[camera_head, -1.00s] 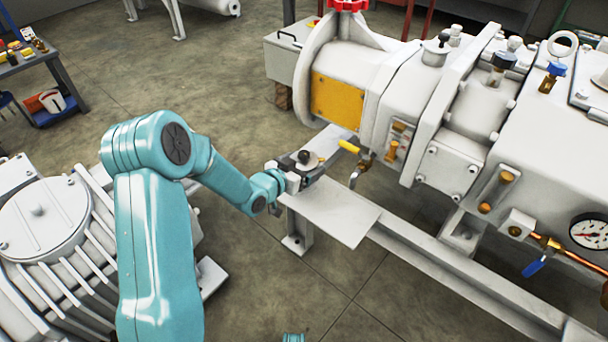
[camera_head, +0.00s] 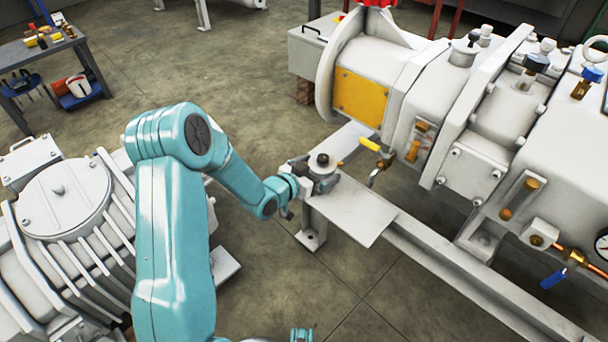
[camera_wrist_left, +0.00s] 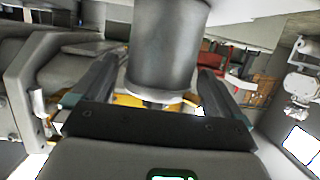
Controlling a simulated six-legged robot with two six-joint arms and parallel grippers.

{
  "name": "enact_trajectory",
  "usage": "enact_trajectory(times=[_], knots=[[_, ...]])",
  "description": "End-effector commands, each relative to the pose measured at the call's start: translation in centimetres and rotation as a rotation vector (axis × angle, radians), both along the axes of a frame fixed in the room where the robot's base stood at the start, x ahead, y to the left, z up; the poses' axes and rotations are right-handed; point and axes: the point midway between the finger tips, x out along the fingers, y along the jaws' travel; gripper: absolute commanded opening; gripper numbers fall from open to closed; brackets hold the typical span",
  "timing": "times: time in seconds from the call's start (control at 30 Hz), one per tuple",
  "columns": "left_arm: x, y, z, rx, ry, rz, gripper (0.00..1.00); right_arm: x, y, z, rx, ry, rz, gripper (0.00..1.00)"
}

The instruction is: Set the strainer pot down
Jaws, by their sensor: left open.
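The strainer pot (camera_head: 323,163), a small grey cylinder with a dark knob on top, is upright over the light grey shelf plate (camera_head: 352,222) beside the big pump. In the left wrist view the pot (camera_wrist_left: 166,50) is a large grey cylinder between my fingers. My left gripper (camera_head: 322,181) is at the pot from the left, open, with a finger on each side. The fingers also show in the left wrist view (camera_wrist_left: 158,84). The pot's underside is hidden in the head view, so its contact with the plate cannot be seen.
The large white pump (camera_head: 450,100) stands just behind and right of the shelf, with a yellow-handled valve (camera_head: 371,146) close to the pot. A finned white machine (camera_head: 70,215) is at the left. The shelf's front right part is bare.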

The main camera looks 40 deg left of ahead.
Motion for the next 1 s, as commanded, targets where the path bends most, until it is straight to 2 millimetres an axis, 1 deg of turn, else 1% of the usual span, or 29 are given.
enact_trajectory(times=[0.03,0.2,0.33,0.4,0.5,0.6,0.67,0.73,0.77,0.8,0.87,0.9,0.97,1.0], knots=[[-1.2,0.2,0.7,-0.001,0.002,0.003,1.0,-0.1,0.1,0.5,0.0,0.001,0.003,1.0],[-5.1,0.5,1.8,-0.001,0.002,0.003,1.0,-0.2,0.2,1.2,0.002,0.003,0.01,1.0],[-7.5,0.6,2.5,0.001,0.001,0.003,1.0,-0.3,0.3,1.6,0.002,0.005,0.012,1.0],[-8.4,0.6,2.7,0.0,0.002,0.001,1.0,-0.3,0.3,1.7,0.002,0.005,0.014,1.0],[-9.2,0.7,2.9,0.001,0.0,0.002,1.0,-0.4,0.4,1.8,0.002,0.006,0.015,1.0],[-9.5,0.6,3.0,0.0,0.0,-0.001,1.0,-0.4,0.4,1.8,0.002,0.007,0.016,1.0],[-9.4,0.1,2.4,-0.013,0.02,-0.003,1.0,-0.4,0.4,1.7,0.002,0.007,0.016,1.0],[-9.4,-1.9,0.2,-0.064,0.1,-0.011,1.0,-0.4,0.4,1.7,0.002,0.007,0.016,1.0],[-9.5,-3.3,-1.2,-0.097,0.156,-0.015,1.0,-0.4,0.4,1.7,0.003,0.007,0.015,1.0],[-9.9,-5.5,-3.4,-0.145,0.251,-0.021,1.0,-0.4,0.4,1.7,0.003,0.007,0.015,1.0],[-11.4,-9.5,-7.0,-0.219,0.421,-0.033,1.0,-0.4,0.4,1.7,0.003,0.007,0.015,1.0],[-12.9,-12.1,-9.3,-0.26,0.544,-0.039,1.0,-0.4,0.4,1.7,0.003,0.007,0.015,1.0],[-15.7,-15.7,-12.1,-0.308,0.724,-0.044,1.0,-0.4,0.4,1.7,0.003,0.007,0.015,1.0],[-17.8,-17.8,-13.5,-0.331,0.836,-0.046,1.0,-0.4,0.4,1.7,0.003,0.007,0.015,1.0]])
